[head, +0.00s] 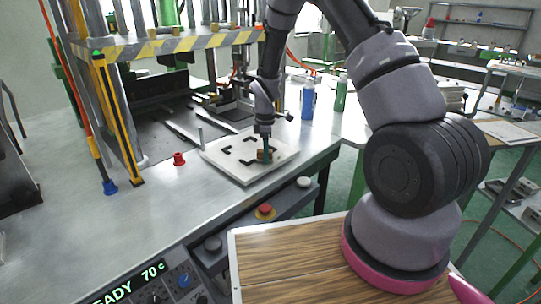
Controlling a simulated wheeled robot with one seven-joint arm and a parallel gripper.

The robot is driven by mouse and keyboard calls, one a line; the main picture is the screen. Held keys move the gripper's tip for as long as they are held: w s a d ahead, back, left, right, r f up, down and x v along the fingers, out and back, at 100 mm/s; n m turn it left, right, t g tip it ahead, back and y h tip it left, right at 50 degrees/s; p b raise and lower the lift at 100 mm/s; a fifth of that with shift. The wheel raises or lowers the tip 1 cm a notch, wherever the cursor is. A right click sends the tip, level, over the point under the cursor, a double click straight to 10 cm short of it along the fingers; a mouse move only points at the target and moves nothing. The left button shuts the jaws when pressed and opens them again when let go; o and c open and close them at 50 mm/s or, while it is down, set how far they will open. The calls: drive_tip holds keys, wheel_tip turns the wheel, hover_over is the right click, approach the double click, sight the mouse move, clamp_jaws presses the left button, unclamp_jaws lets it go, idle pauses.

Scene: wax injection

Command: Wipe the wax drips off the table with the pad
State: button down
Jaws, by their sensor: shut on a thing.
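My gripper (266,134) points down over the right part of a white board (231,168) with black corner marks, near the table's right edge. It is shut on a small dark teal thing (267,153), which looks to be the pad; its lower end is at or just above the board, and I cannot tell whether it touches. A small brown block (260,156) shows beside it on the board. The grey metal table (125,215) shows no wax drips that I can make out at this size.
A small red cup-like thing (179,158) stands left of the board. A blue bottle (308,100) and a green bottle (341,93) stand behind, to the right. The striped press frame (160,46) rises at the back left. A red button (265,211) sits on the front edge.

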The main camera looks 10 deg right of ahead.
sight(271, 166)
drive_tip(key=shift+w+a, duration=0.15)
drive_tip(key=shift+s+a, duration=0.3)
drive_tip(key=shift+a, duration=0.3)
drive_tip(key=shift+s, duration=0.15)
drive_tip(key=shift+s+d, duration=0.25)
drive_tip(key=shift+s, duration=0.25)
drive_tip(key=shift+s+d, duration=0.25)
drive_tip(key=shift+s, duration=0.2)
drive_tip(key=shift+s+d+f, duration=0.15)
drive_tip(key=shift+s+d, duration=0.5)
drive_tip(key=shift+r, duration=3.05)
drive_tip(key=shift+r, duration=0.1)
